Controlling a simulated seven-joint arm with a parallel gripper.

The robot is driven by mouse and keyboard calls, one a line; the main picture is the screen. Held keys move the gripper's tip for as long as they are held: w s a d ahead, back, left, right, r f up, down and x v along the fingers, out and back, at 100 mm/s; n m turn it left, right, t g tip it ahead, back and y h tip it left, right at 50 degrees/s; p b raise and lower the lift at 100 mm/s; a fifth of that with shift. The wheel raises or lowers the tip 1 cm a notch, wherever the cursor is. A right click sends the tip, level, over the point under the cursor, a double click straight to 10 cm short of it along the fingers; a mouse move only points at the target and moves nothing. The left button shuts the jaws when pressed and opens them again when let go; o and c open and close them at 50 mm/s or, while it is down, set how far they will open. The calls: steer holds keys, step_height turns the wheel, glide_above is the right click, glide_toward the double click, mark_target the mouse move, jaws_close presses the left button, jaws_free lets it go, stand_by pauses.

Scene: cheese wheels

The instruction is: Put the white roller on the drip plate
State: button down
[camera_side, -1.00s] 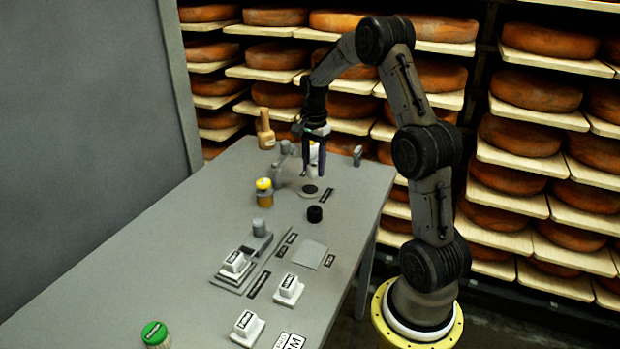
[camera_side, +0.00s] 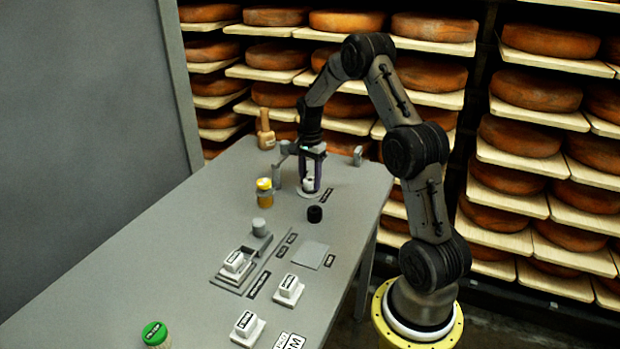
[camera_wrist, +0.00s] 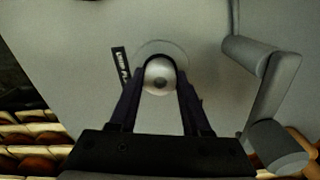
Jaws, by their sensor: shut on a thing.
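My gripper (camera_side: 310,186) is shut on the white roller (camera_side: 309,182), with one dark finger on each side of it. The roller is upright and stands low over the pale round drip plate (camera_side: 301,194); I cannot tell whether its foot touches. In the wrist view, the roller's round white end (camera_wrist: 159,74) shows between the fingertips of my gripper (camera_wrist: 160,66). The drip plate's rim (camera_wrist: 160,43) shows as a pale ring behind it. The plate's middle is hidden.
A grey post with an arm (camera_side: 278,162) stands just left of the plate, and it is large at the right in the wrist view (camera_wrist: 270,95). White stamp-like blocks (camera_side: 290,288) are nearer the camera.

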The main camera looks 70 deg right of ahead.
mark_target(310, 180)
steer(key=shift+c, duration=1.8)
jaws_free()
steer(key=shift+r, duration=0.1)
step_height(310, 180, up, 12)
steer(key=s+a+r+n+t, duration=0.1)
steer(key=s+a+r+n, duration=0.1)
steer(key=a+r+n, duration=0.65)
steer(key=s+a+f+n+t, duration=0.1)
steer(key=s+a+n+t, duration=0.3)
steer(key=s+a+n, duration=0.7)
steer(key=s+a, duration=0.7)
steer(key=a, duration=0.4)
steer(key=shift+n+t, duration=0.3)
steer(key=shift+n, duration=0.05)
